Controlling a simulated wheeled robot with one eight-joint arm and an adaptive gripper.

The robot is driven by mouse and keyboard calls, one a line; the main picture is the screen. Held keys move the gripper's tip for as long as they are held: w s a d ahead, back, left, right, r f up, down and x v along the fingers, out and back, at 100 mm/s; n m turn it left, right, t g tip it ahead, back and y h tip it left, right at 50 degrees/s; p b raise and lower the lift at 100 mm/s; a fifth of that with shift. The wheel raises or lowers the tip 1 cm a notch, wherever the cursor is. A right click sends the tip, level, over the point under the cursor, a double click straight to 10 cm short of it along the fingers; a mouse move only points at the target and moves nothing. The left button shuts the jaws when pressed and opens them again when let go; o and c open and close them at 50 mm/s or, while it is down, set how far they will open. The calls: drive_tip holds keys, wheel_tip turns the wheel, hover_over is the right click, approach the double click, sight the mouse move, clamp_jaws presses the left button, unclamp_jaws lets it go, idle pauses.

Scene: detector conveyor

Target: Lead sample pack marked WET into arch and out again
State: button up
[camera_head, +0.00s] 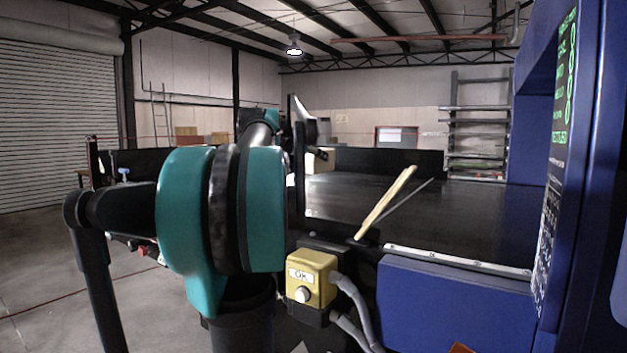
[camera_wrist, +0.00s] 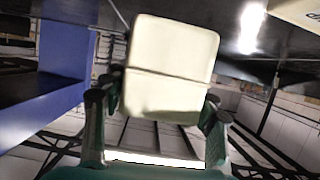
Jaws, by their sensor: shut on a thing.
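My gripper (camera_wrist: 155,100) is shut on a cream block-shaped pack (camera_wrist: 170,62), with one finger on each side of it. The faces of the pack that I see are blank with a seam across; no WET mark shows. In the head view my gripper (camera_head: 308,148) is above the black belt, partly hidden by my arm. A cream patch (camera_head: 322,160) shows beside it; I cannot tell whether it is the held pack. The blue arch (camera_head: 535,125) stands at the right in the head view, apart from my gripper. It seems to be the blue shape (camera_wrist: 62,70) in the wrist view.
A pale stick (camera_head: 386,202) slants up at the belt's near edge, between my gripper and the arch. A yellow button box marked OK (camera_head: 311,278) stands in front. Another cream thing with dark lettering (camera_wrist: 297,12) shows at the wrist view's top right. The belt (camera_head: 455,212) before the arch looks clear.

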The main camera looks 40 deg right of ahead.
wheel_tip(320, 180, up, 5)
drive_tip(key=shift+d+f, duration=0.1)
drive_tip(key=shift+f, duration=0.05)
drive_tip(key=s+d+r+m+g, duration=0.1)
drive_tip(key=s+d+m+g, duration=0.15)
drive_tip(key=s+d, duration=0.45)
drive_tip(key=s+d+m+g, duration=0.2)
drive_tip(key=s+d+g, duration=0.15)
drive_tip(key=s, duration=0.65)
drive_tip(key=s+d+m+g, duration=0.2)
drive_tip(key=s+d, duration=0.4)
drive_tip(key=s, duration=1.2)
drive_tip(key=s+d+m+g+y, duration=0.1)
drive_tip(key=s+d, duration=0.5)
drive_tip(key=s, duration=1.3)
drive_tip(key=s+d+m+g, duration=0.2)
drive_tip(key=s+d, duration=0.3)
drive_tip(key=s, duration=1.3)
drive_tip(key=w+a, duration=0.3)
drive_tip(key=w, duration=1)
drive_tip(key=w+a, duration=0.4)
drive_tip(key=w, duration=0.9)
drive_tip(key=w+a, duration=0.4)
drive_tip(key=w, duration=0.9)
drive_tip(key=shift+r, duration=0.35)
